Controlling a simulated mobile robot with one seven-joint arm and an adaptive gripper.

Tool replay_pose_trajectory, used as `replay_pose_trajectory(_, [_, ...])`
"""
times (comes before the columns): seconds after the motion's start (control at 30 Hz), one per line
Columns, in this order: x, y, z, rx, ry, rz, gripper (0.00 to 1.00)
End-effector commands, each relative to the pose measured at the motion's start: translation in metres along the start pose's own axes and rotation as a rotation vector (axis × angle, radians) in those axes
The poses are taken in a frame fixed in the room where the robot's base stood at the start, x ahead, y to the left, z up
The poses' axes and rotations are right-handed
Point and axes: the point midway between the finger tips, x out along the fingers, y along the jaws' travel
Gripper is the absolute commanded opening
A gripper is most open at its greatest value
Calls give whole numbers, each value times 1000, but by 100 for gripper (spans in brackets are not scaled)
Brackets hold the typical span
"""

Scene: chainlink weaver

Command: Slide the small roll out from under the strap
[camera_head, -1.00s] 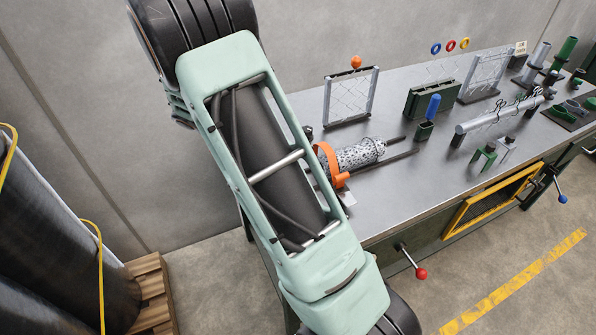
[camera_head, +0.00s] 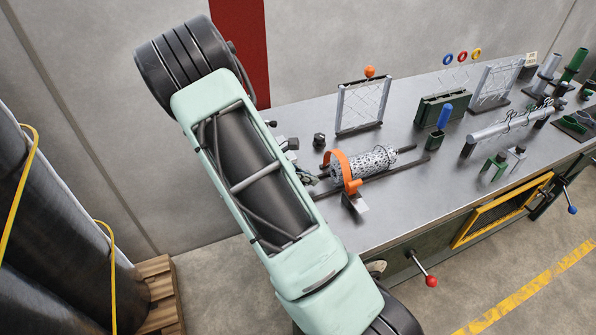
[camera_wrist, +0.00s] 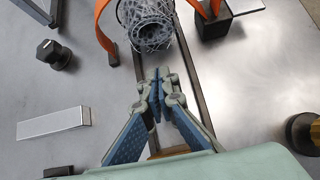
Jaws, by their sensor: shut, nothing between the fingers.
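The small roll (camera_head: 374,161) is a grey wire-mesh cylinder lying on its side between two dark rails on the bench. An orange strap (camera_head: 340,160) arches over its left end, and most of the roll lies to the right of the strap. In the wrist view, the roll's open end (camera_wrist: 150,36) faces me, with the strap (camera_wrist: 104,28) arching around it. My gripper (camera_wrist: 161,74) is shut and empty, its fingertips just short of that end and between the rails. In the head view my gripper (camera_head: 306,176) is small and partly hidden by my arm.
A dark rail (camera_wrist: 192,75) runs right of my fingers. A dark hexagonal knob (camera_wrist: 54,54) and a pale bar (camera_wrist: 54,123) lie to the left. A dark block (camera_wrist: 212,22) stands at the strap's right foot. Wire frames (camera_head: 362,105) stand behind the roll.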

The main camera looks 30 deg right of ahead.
Motion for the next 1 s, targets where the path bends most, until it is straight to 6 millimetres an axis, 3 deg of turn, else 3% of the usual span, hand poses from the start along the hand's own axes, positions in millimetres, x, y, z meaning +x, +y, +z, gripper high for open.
replay_pose_trajectory(0.23, [22,0,25,2,-1,-1,0])
replay_pose_trajectory(0.73, [29,0,30,2,0,0,0])
replay_pose_trajectory(1.0, [68,0,67,5,0,-3,0])
